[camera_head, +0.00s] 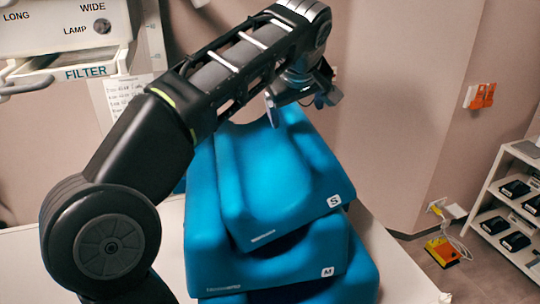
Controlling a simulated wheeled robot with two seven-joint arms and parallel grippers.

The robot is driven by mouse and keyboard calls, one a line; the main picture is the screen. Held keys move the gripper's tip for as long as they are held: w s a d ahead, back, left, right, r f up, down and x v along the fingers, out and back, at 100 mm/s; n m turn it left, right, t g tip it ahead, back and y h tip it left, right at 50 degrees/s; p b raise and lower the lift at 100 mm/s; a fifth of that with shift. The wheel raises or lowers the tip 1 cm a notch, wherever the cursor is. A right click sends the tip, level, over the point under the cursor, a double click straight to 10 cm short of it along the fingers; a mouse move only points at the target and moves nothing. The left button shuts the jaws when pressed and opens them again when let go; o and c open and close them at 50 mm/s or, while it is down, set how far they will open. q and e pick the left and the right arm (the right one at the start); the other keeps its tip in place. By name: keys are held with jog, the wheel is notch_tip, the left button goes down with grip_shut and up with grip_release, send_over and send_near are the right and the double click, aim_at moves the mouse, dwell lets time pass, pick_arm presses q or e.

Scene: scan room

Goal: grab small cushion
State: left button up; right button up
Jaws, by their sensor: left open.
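The small cushion (280,178) is blue with a hollow in its middle and a white S label at its front right corner. It lies on top of a stack of similar blue cushions. Below it is the cushion marked M (285,268), and another blue cushion (350,289) shows under that one. My left gripper (283,108) is open above the rear part of the small cushion, with a finger pointing down near its back edge. I cannot tell whether it touches the cushion. My left arm hides part of the stack's back left. My right gripper is not in view.
The stack stands on a white table (400,275). A shelf (490,215) with black devices stands at the right, and a yellow-orange item (442,252) lies on the floor.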

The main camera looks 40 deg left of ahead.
aim_at(297, 117)
pick_arm(q)
jog(key=shift+w+a+f, duration=0.1)
jog(key=shift+w+f, duration=0.05)
jog(key=p+x, duration=0.1)
jog(key=x, duration=0.3)
jog(key=shift+w+a+f+p, duration=0.2)
jog(key=shift+w+p, duration=0.1)
jog(key=shift+p, duration=0.1)
dwell(0.4)
grip_shut()
dwell(0.8)
jog(key=shift+r, duration=0.1)
